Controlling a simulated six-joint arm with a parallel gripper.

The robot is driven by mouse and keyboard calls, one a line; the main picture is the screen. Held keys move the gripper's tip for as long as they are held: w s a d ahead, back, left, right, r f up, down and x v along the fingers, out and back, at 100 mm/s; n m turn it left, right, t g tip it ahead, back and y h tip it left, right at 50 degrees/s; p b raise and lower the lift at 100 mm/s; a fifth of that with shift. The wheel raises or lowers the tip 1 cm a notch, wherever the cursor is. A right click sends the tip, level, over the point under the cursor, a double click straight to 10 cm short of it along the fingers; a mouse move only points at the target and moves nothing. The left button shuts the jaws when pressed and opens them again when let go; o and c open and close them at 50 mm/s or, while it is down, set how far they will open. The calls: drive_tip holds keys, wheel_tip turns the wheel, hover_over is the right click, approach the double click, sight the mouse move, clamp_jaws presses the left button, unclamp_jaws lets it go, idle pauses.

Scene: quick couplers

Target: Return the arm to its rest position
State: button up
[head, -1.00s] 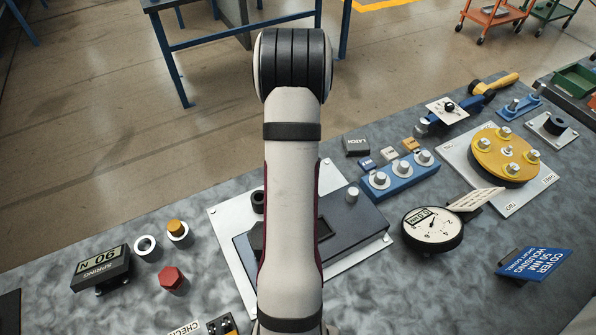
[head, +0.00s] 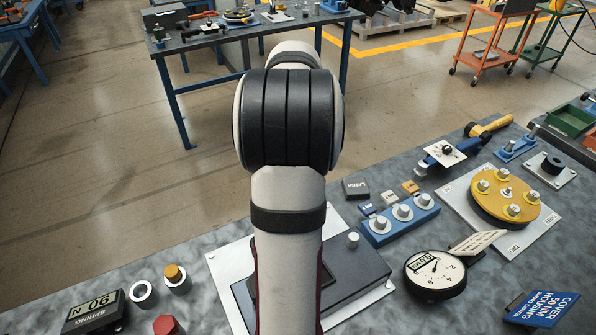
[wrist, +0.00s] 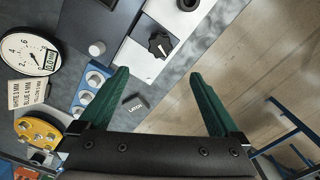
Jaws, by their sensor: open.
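My gripper (wrist: 157,108) shows in the wrist view with its two green fingers spread wide and nothing between them. It is above the bench, looking down past the bench edge to the floor. In the head view my arm stands upright in the middle and hides the gripper. Behind the arm, a dark housing (head: 362,272) on a white plate (head: 222,266) is partly hidden. In the wrist view a black knob (wrist: 160,45) sits on the light plate.
Another blue-legged table (head: 210,42) stands beyond open floor.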

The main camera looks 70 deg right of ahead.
idle(0.3)
drive_tip(key=w+a+r+n, duration=0.35)
drive_tip(key=w+a, duration=0.55)
drive_tip(key=a, duration=0.3)
drive_tip(key=w+a+n+y, duration=0.15)
drive_tip(key=a+n, duration=0.45)
drive_tip(key=a, duration=1.2)
drive_tip(key=s+a+f+n, duration=0.2)
drive_tip(key=s+a+n, duration=0.4)
drive_tip(key=a, duration=0.6)
drive_tip(key=s, duration=0.2)
drive_tip(key=shift+s+a+f, duration=0.35)
drive_tip(key=shift+f, duration=0.05)
